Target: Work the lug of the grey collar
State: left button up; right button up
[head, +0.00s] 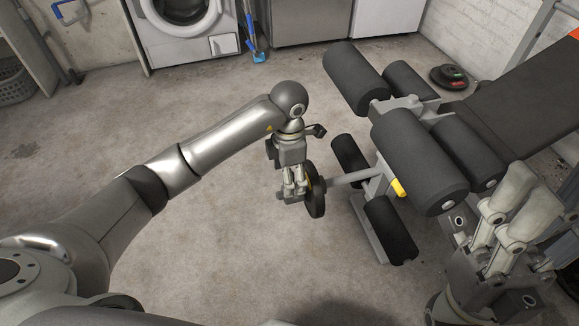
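A weight plate (316,192), black with a yellowish inner face, hangs on the grey bar (350,178) of the weight bench. At the bar's outer end, left of the plate, is a small grey part (287,197) that looks like the collar. Its lug cannot be made out. My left gripper (294,190) points down with its fingertips right at this part and partly covers it. Whether the fingers are closed on the lug cannot be told. My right gripper (523,190) is at the lower right with its pale fingers apart and nothing seen between them.
The bench's black foam rollers (420,160) and yellow-tipped pin (398,187) stand right of the plate. A dark disc (449,76) lies on the floor behind. A washing machine (185,30) stands at the back wall. The concrete floor left of the bench is clear.

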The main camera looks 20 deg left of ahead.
aim_at(296, 198)
pick_arm(q)
notch_tip(296, 198, down, 6)
jog(key=shift+s+f+b, duration=0.1)
jog(key=shift+f+b, duration=0.1)
jog(key=shift+b, duration=0.75)
